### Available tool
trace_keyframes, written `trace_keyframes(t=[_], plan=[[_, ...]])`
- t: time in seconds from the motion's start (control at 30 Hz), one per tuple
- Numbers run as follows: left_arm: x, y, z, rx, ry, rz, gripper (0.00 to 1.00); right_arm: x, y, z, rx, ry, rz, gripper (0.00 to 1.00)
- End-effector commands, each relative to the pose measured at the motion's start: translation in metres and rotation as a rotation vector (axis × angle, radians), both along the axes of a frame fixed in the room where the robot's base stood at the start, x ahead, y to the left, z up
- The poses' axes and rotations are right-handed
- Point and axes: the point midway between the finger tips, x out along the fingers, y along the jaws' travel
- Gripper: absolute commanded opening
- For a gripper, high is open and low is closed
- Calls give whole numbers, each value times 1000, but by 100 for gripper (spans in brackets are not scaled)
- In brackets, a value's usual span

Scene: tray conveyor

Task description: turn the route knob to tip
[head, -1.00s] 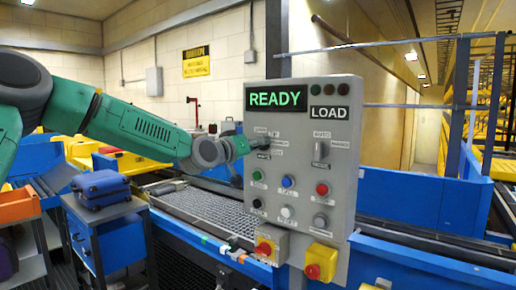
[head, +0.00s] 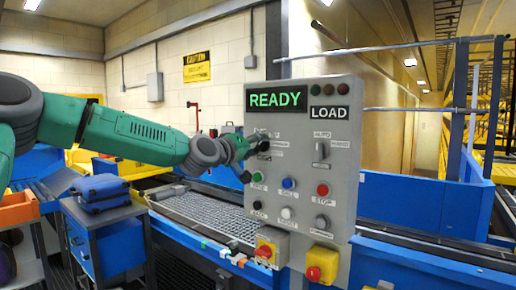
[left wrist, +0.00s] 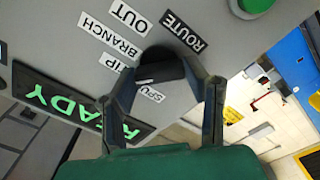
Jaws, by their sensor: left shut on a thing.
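The route knob (left wrist: 160,68) is dark and sits among the labels ROUTE, OUT, BRANCH, TIP (left wrist: 112,63) and one partly covered label starting SPU. A short pale mark shows on the knob's side near the TIP and SPU labels; I cannot tell exactly which it points to. My left gripper (head: 248,158) is at the panel's upper left. In the left wrist view its fingers (left wrist: 165,85) are closed around the knob from both sides. My right gripper is not in view.
Another selector (head: 321,150) sits right of the route knob. A mesh conveyor (head: 205,208) runs behind. A blue case (head: 100,190) rests on a cart at left.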

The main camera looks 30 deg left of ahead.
Motion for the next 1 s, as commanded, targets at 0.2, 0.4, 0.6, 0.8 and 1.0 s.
trace_keyframes(t=[0.2, 0.4, 0.6, 0.8, 1.0], plan=[[0, 2, -2, -1, 2, 4, 13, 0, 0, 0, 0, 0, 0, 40], [0, 2, -1, 0, 2, 3, 62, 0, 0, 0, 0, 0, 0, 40], [-1, 0, 0, 1, 0, 1, 62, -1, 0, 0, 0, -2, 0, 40], [-23, 2, 1, -1, 0, 1, 62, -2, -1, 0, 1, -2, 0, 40], [-54, 7, -1, -3, -1, 2, 62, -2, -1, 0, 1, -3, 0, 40]])
